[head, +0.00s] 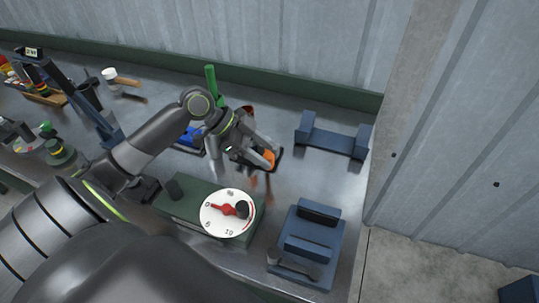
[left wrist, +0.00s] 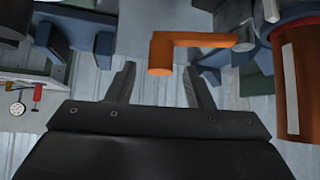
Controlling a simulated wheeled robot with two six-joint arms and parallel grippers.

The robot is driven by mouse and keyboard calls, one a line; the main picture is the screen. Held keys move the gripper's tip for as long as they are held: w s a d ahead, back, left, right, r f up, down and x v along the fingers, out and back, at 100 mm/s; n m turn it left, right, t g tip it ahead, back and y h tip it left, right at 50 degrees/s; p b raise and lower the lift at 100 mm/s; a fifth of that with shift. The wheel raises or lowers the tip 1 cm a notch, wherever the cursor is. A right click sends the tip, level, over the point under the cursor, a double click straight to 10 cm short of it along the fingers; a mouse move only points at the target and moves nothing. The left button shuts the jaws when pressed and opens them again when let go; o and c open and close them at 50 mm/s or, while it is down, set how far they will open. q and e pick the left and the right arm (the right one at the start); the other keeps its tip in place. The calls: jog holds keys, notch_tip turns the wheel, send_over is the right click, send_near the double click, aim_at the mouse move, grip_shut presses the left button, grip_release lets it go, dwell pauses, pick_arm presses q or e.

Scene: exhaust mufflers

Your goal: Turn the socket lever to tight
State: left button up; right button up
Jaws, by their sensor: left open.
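The orange lever (left wrist: 195,40) shows in the left wrist view as a bar with a short stub bent at its left end. Its right end meets a grey round hub beside a large orange cylinder (left wrist: 291,85) with a pale stripe. My left gripper (left wrist: 160,88) is open, and the stub appears ahead of the gap between its fingers, with nothing held. In the head view, the left gripper (head: 244,160) is over the bench beside a small orange part (head: 268,158), partly hidden by the fingers. I cannot tell whether they touch. My right gripper is not in view.
A green box with a white dial (head: 219,224) and red pointer stands below the gripper. A blue fixture (head: 296,269) is at lower right and a blue cradle (head: 333,143) behind. Several tools crowd the left. Bare bench lies between cradle and fixture.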

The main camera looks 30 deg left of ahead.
pick_arm(q)
jog(key=shift+x, duration=1.25)
grip_shut()
